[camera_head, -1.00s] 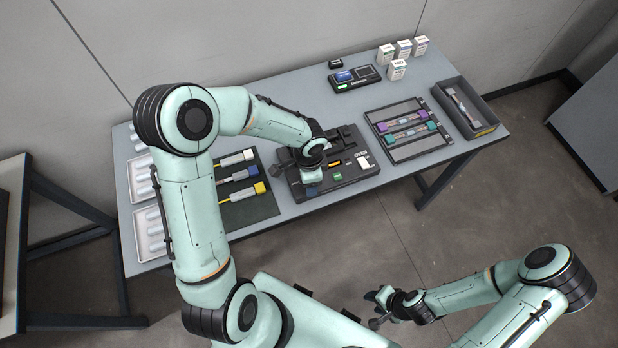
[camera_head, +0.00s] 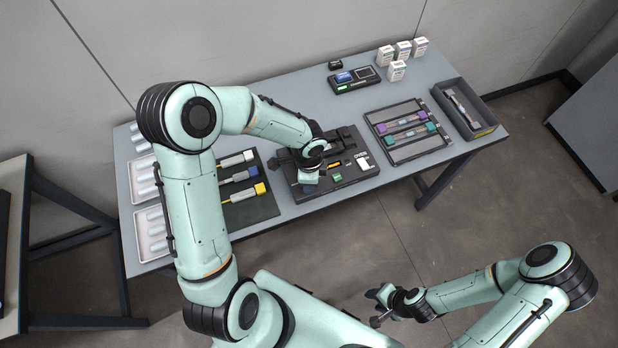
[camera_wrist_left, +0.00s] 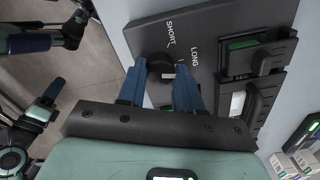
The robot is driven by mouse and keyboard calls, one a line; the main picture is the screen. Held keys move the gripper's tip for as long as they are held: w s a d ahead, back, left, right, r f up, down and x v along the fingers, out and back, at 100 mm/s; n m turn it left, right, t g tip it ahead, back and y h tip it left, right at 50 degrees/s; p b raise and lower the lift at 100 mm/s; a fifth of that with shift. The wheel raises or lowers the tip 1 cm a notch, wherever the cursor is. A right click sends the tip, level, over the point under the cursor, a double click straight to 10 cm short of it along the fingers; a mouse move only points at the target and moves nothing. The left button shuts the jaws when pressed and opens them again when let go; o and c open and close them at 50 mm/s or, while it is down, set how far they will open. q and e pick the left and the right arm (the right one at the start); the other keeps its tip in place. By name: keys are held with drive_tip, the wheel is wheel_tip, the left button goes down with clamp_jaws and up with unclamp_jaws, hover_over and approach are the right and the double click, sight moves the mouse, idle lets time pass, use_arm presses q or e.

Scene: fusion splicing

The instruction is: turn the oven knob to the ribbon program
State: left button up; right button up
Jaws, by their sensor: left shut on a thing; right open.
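The oven (camera_head: 350,178) is a dark unit at the front middle of the table, with "OVEN" lettering. In the left wrist view its panel (camera_wrist_left: 225,22) carries a round black knob (camera_wrist_left: 158,66) with a small white mark, and the words SHORT and LONG beside it. Any further label is hidden or unreadable. My left gripper (camera_wrist_left: 160,84) has its two blue fingers on either side of the knob, shut on it. In the head view the left gripper (camera_head: 308,188) is over the oven's left part, mostly covered by its wrist. My right gripper (camera_head: 376,306) is open and empty, in front of the table.
A dark mat (camera_head: 254,208) with several coloured-tip tools and white trays (camera_head: 142,224) are on the left. A rack (camera_head: 410,157) with purple and teal pieces, a dark bin (camera_head: 484,130), a black device (camera_head: 349,87) and small boxes (camera_head: 397,71) stand right and behind.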

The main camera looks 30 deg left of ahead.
use_arm(q)
drive_tip(key=m+p, duration=0.1)
drive_tip(key=m, duration=0.2)
drive_tip(key=shift+r+m, duration=0.15)
drive_tip(key=shift+m, duration=0.25)
drive_tip(key=m+p, duration=0.1)
drive_tip(key=m, duration=0.3)
use_arm(e)
drive_tip(key=shift+t, duration=0.3)
drive_tip(key=w+r, duration=0.2)
drive_tip(key=w, duration=0.1)
drive_tip(key=shift+r, duration=0.35)
drive_tip(key=shift+w, duration=0.1)
use_arm(q)
drive_tip(key=o, duration=1)
drive_tip(key=shift+o, duration=0.2)
wheel_tip(320, 180, up, 13)
drive_tip(key=shift+m, duration=0.3)
drive_tip(key=shift+r, duration=0.1)
